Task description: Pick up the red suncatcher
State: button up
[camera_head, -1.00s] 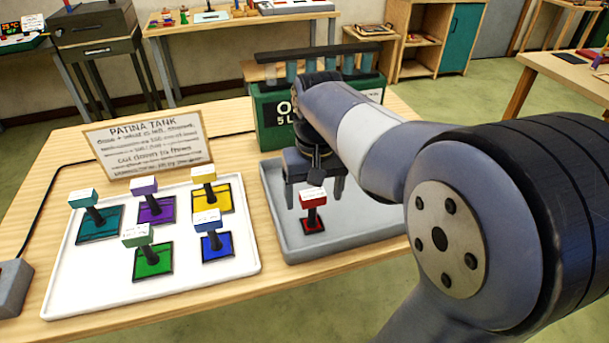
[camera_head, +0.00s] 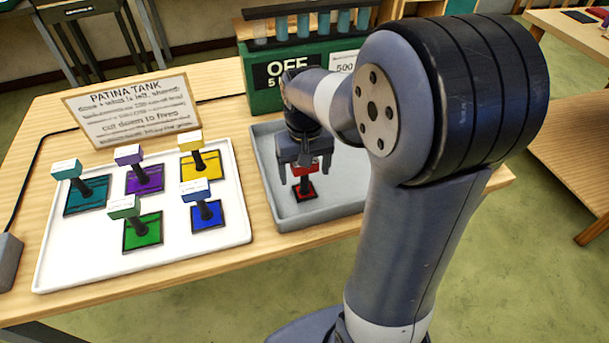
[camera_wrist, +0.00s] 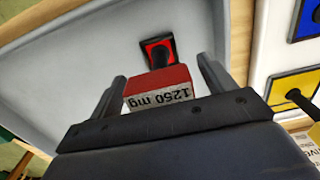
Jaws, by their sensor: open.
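The red suncatcher (camera_head: 305,188) stands upright in the grey tray, a small square panel with a black stem and a red block on top. In the wrist view its red block (camera_wrist: 157,82) carries a white label reading "1250 mg". My gripper (camera_head: 304,172) points down over it, fingers open, one on each side of the red block. In the wrist view my gripper (camera_wrist: 162,88) shows a gap between each finger and the block. The fingers hide part of the block's sides in the head view.
The grey tray (camera_head: 262,165) has low walls around the suncatcher. A white tray (camera_head: 70,262) to the left holds several other coloured suncatchers. A green box (camera_head: 262,98) marked "OFF" with several vials stands behind, next to a "PATINA TANK" sign (camera_head: 132,110).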

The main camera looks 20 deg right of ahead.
jog(key=shift+f, duration=0.6)
jog(key=shift+c, duration=0.6)
jog(key=c, duration=1.1)
